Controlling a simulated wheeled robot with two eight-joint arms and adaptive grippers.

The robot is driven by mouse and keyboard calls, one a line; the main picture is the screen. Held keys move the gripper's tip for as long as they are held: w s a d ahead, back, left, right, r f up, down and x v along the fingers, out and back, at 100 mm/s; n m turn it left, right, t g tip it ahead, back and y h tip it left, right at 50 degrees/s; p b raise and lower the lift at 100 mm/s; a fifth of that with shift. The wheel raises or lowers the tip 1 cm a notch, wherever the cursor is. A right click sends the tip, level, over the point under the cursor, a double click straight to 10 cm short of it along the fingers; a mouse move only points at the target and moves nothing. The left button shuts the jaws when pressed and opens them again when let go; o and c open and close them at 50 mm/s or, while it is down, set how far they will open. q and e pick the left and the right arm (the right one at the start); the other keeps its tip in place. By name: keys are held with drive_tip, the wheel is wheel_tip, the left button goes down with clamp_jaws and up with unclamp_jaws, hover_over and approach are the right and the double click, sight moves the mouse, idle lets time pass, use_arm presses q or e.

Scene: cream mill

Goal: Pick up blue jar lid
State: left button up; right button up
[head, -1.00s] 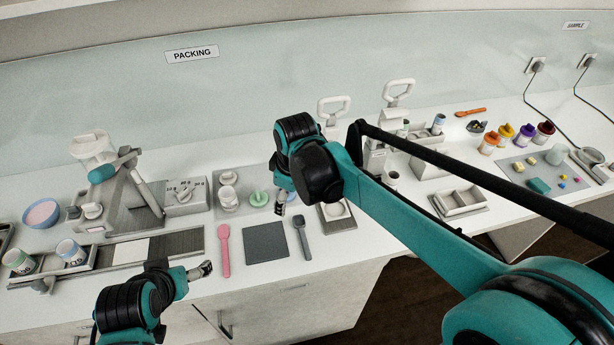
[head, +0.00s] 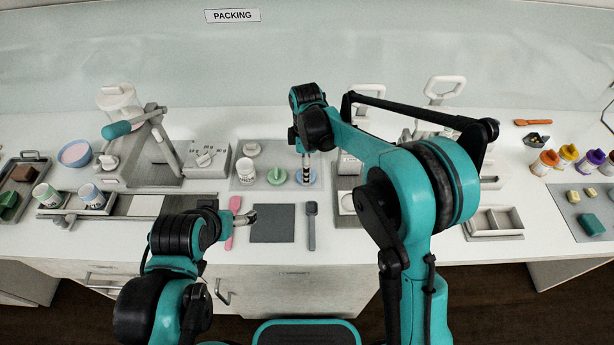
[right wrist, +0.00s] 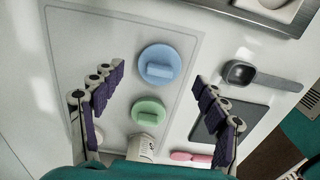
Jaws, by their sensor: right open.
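The blue jar lid (right wrist: 159,64) is round with a raised bar handle. It lies on a light grey mat (right wrist: 75,45) in the right wrist view. In the head view the blue lid (head: 313,178) shows only partly, beneath my right gripper (head: 306,180). In the right wrist view my right gripper (right wrist: 156,98) is open and empty, its fingers spread to either side of the lid without visible contact. My left gripper (head: 252,217) is low at the front, by the dark square pad; its jaw opening is too small to judge.
A green lid (right wrist: 148,111) and a white jar (right wrist: 142,147) sit close to the blue lid. A dark square pad (head: 272,224), a grey spoon (head: 311,228) and a pink spatula (head: 232,225) lie in front. A pale device (head: 347,205) stands to the right.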

wheel_tip(320, 180, down, 3)
drive_tip(key=shift+r+b, duration=0.1)
drive_tip(key=shift+b, duration=0.2)
drive_tip(key=c, duration=0.7)
drive_tip(key=shift+c, duration=0.2)
